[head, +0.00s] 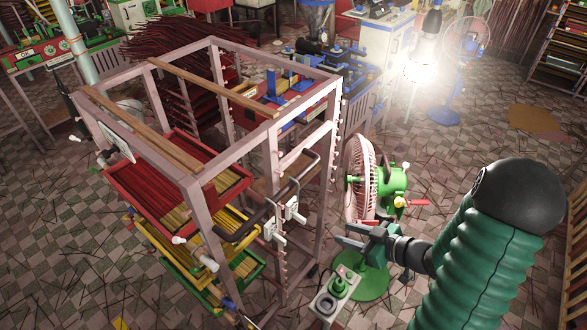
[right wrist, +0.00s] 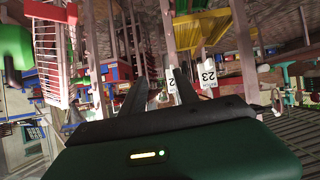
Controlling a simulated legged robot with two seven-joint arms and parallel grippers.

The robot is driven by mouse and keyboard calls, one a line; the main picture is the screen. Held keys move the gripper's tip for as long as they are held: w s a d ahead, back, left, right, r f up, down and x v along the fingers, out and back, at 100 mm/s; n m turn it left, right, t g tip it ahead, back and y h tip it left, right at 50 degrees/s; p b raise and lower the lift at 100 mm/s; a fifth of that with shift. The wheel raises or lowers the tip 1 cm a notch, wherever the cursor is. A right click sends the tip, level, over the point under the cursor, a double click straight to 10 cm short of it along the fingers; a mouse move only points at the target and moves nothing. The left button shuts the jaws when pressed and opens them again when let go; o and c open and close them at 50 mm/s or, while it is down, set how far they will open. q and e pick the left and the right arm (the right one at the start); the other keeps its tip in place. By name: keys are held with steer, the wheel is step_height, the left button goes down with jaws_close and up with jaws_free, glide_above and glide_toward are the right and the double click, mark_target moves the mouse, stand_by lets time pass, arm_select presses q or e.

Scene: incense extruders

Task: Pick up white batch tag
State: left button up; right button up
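Two white batch tags hang on the near right side of the pale metal rack (head: 195,180), one on the left (head: 270,229) and one on the right (head: 293,211). In the right wrist view, one tag (right wrist: 208,74) reads 23, and the other tag (right wrist: 172,81) is partly hidden behind a finger. My right gripper (head: 347,234) is open and empty, to the right of the tags and apart from them in the head view. Its two dark fingers (right wrist: 158,88) point toward the rack. My left gripper is not in view.
The rack holds red, yellow and green trays with sticks. A dark curved handle (head: 245,230) sticks out beside the tags. A green and white fan (head: 362,180) stands behind my right gripper, and a grey box with a green button (head: 337,289) is below it. A lit bulb (head: 425,50) hangs behind.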

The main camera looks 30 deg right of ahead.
step_height(320, 180, up, 4)
steer(key=s+y, duration=0.1)
steer(key=s, duration=0.1)
glide_toward(305, 220)
steer(key=x, duration=0.5)
steer(key=shift+t+y, duration=0.3)
steer(key=shift+t, duration=0.1)
steer(key=x, duration=0.5)
steer(key=shift+f, duration=0.15)
steer(key=shift+w+f, duration=0.2)
steer(key=shift+w, duration=0.15)
steer(key=shift+s, duration=0.15)
steer(key=c, duration=0.4)
jaws_close()
